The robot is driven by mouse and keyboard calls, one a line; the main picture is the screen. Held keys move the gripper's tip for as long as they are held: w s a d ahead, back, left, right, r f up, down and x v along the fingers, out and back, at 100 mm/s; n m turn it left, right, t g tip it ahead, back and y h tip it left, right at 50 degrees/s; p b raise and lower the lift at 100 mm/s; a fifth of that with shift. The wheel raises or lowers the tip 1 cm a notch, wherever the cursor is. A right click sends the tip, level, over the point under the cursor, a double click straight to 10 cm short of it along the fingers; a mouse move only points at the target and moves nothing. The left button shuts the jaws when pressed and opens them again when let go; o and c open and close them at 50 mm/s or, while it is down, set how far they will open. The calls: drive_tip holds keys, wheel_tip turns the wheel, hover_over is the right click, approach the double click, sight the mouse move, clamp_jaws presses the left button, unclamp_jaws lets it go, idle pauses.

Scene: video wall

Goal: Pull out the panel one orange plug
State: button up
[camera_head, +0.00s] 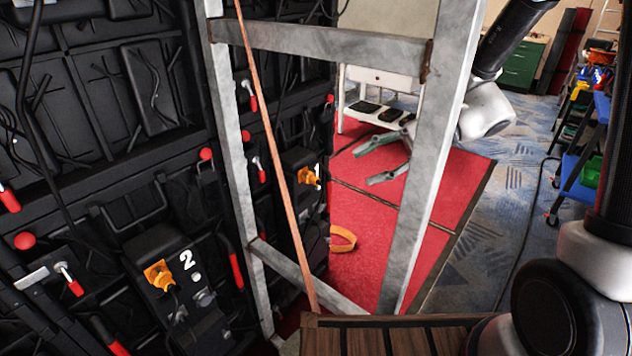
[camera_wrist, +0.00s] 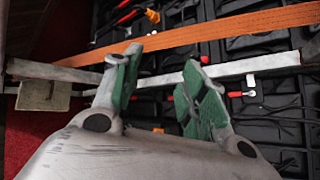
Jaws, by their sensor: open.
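A nearer orange plug (camera_head: 158,275) sits in a box marked 2. My gripper (camera_head: 363,167) is open and empty, right of the farther plug and apart from it, partly behind the frame's right post. In the wrist view, the green-padded fingers (camera_wrist: 161,62) stand apart with nothing between them. A small orange piece (camera_wrist: 152,15) shows at the top there; I cannot tell which plug it is.
A grey metal frame (camera_head: 232,170) stands between the head camera and my gripper. An orange strap (camera_head: 275,150) crosses it diagonally, and also crosses the wrist view (camera_wrist: 220,27). Red-tipped levers (camera_head: 236,270) stick out of the wall. Red floor (camera_head: 400,215) lies open below my gripper.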

drive_tip(key=w+a+f+m+t+y, duration=0.4)
drive_tip(key=w+a+f+m, duration=0.25)
drive_tip(key=w, duration=0.45)
drive_tip(key=m+t+h, duration=0.3)
drive_tip(key=m+t, duration=0.6)
approach(319, 182)
drive_tip(key=x, duration=0.4)
drive_tip(key=shift+n, duration=0.25)
drive_tip(key=x, duration=0.7)
drive_tip(key=shift+w+a, duration=0.1)
clamp_jaws()
drive_tip(key=shift+v, duration=0.9)
unclamp_jaws()
